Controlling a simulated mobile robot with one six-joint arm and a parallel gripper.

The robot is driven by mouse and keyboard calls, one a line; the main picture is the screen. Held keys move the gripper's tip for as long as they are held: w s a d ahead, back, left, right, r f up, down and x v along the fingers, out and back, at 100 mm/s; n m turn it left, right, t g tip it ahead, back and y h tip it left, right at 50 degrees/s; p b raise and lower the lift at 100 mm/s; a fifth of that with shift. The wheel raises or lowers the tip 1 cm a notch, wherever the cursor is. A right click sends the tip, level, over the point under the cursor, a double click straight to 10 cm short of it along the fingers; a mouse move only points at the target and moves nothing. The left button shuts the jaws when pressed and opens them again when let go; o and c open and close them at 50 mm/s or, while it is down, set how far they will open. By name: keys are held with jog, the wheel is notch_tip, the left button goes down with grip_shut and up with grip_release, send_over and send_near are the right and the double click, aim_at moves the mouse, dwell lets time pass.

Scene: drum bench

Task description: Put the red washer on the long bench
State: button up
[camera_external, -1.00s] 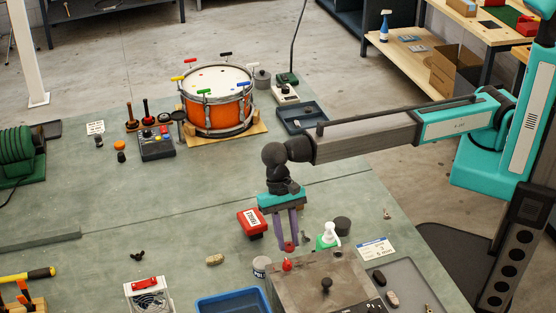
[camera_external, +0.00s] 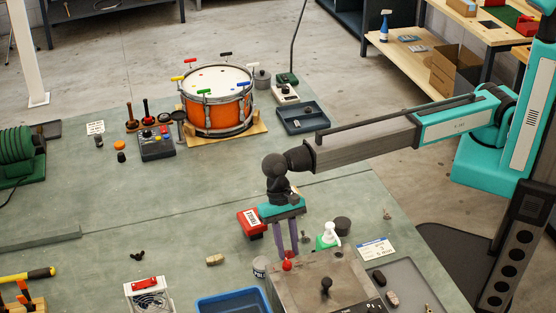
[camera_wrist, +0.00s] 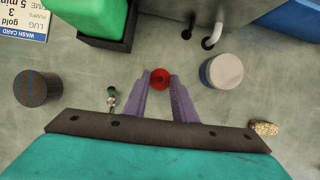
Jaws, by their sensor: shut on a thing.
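The red washer (camera_wrist: 160,78) shows in the wrist view as a small round red thing with a darker middle, between the tips of my gripper (camera_wrist: 160,84). The two purple fingers are shut on it. In the external view my gripper (camera_external: 287,256) points down over the bench, just behind a grey box-like machine (camera_external: 318,275). A red spot (camera_external: 287,266) shows at the fingertips there; I cannot tell whether it is the washer or a knob. The large green-grey bench top (camera_external: 150,215) lies under my gripper; I cannot tell whether it is the long bench.
A green pump bottle (camera_external: 327,237), black cup (camera_external: 342,226) and wash card (camera_external: 375,248) stand right of my gripper. A white-topped pot (camera_external: 260,267) and blue tray (camera_external: 233,303) are at its left. An orange drum (camera_external: 217,100) stands farther back. The bench's middle-left is mostly clear.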

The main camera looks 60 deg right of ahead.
jog(key=o, duration=1.1)
jog(key=b+v, duration=0.2)
jog(key=v, duration=1)
jog(key=shift+d+r, duration=0.1)
jog(key=shift+r, duration=0.05)
jog(key=shift+o, duration=0.7)
